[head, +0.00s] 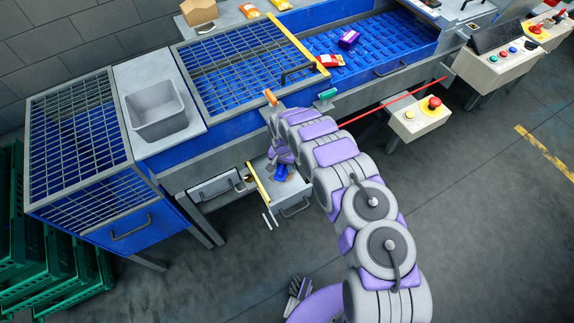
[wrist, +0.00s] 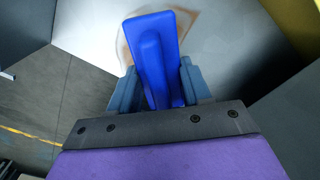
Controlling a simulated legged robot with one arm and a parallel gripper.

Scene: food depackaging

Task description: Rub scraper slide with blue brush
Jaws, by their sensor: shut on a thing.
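The blue brush (wrist: 152,50) is held between the two fingers of my gripper (wrist: 158,88) and points up in the wrist view. In the head view a small bit of the blue brush (head: 281,172) shows below my gripper (head: 280,157). Behind the brush is a light grey metal surface (wrist: 225,45) with a brownish stain around the brush, which looks like the scraper slide. In the head view this is the open grey tray (head: 296,190) with a yellow edge under the conveyor. I cannot tell if the brush touches it.
A red bar (head: 395,101) sticks out to the right of my arm. A closed grey drawer (head: 214,187) is left of the tray. A grey bin (head: 155,108) and a blue conveyor (head: 375,50) with packets stand above.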

